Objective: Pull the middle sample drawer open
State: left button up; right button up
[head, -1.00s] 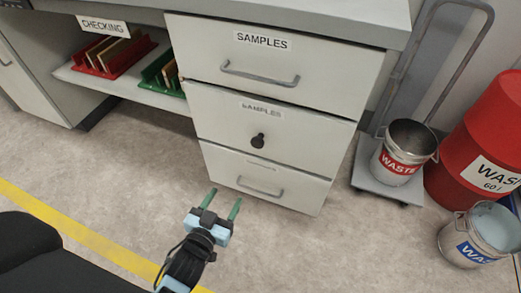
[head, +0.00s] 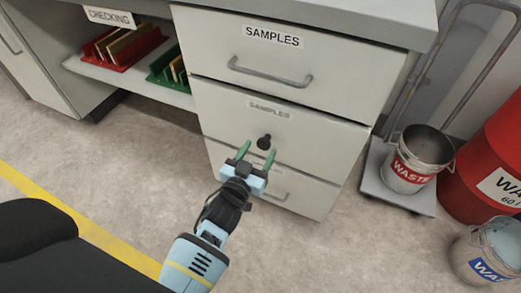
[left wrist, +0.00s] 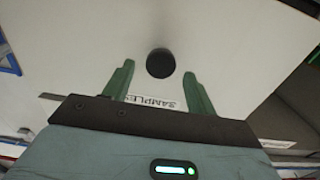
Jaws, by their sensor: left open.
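The middle sample drawer (head: 315,123) is shut, its white front level with the drawers above and below. It has a faded SAMPLES label and a round black knob (head: 264,141). My left gripper (head: 258,151) is open, its two green fingers pointing at the knob from just below it in the head view. In the left wrist view the knob (left wrist: 160,63) lies ahead of the gap between the open fingers (left wrist: 158,88), apart from both. The label (left wrist: 155,102) shows between the fingers there. My right gripper is not in view.
The top drawer (head: 335,65) with a bar handle and the lower drawer (head: 310,191) are shut. A shelf with red (head: 112,52) and green racks is at left. A trolley with a WASTE bucket (head: 417,160) and a red drum (head: 495,165) stand at right.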

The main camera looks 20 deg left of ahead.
pick_arm(q)
jog(key=shift+w, duration=0.8)
jog(key=shift+c, duration=0.4)
grip_shut()
